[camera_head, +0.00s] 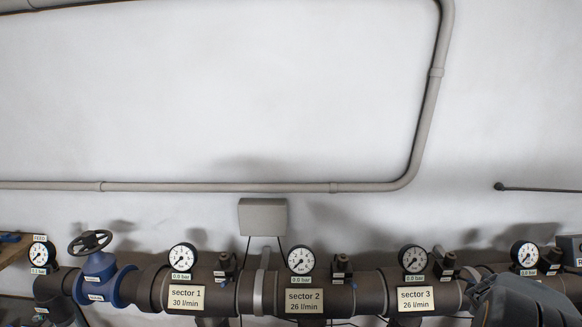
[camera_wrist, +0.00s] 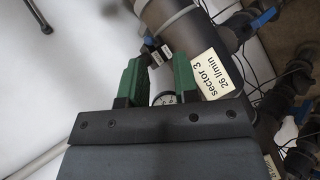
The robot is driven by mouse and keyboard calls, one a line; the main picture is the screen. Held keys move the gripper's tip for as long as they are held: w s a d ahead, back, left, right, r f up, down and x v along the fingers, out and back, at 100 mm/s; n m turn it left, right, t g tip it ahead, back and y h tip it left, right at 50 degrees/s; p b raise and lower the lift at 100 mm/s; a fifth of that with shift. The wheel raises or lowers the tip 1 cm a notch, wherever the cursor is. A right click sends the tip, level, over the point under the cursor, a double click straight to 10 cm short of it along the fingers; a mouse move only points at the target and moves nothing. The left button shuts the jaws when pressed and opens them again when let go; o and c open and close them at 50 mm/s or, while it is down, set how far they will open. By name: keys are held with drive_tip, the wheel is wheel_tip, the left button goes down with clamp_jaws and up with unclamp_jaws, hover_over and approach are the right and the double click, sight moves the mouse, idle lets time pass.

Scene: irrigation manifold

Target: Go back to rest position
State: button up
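My gripper (camera_wrist: 157,70) shows in the wrist view with its two green fingers apart and nothing held between them. A pressure gauge (camera_wrist: 165,98), partly hidden by my gripper, and small dark fittings (camera_wrist: 155,50) show through the gap. The sector 3 label (camera_wrist: 213,75), reading 26 l/min, is just right of the fingers on the dark manifold pipe. In the head view a dark part of my arm covers the lower right corner, in front of the pipe. My fingers cannot be made out there.
The manifold pipe (camera_head: 338,299) runs along the bottom of the head view with several gauges. A blue valve (camera_head: 99,279) with a black handwheel is at left. A grey box (camera_head: 263,217) and a grey conduit (camera_head: 230,187) are on the white wall. The wall above is mostly clear.

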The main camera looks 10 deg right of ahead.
drive_tip(key=s+a+r+m+g+y, duration=0.1)
drive_tip(key=a+m+y, duration=0.2)
drive_tip(key=a, duration=1.5)
drive_tip(key=s+a+r+m+y, duration=0.1)
drive_tip(key=a+m+y, duration=0.3)
drive_tip(key=a, duration=1.4)
drive_tip(key=shift+s+a+r+g+y, duration=0.2)
drive_tip(key=shift+s+a+g+y, duration=0.25)
drive_tip(key=shift+s, duration=0.35)
drive_tip(key=shift+d, duration=0.15)
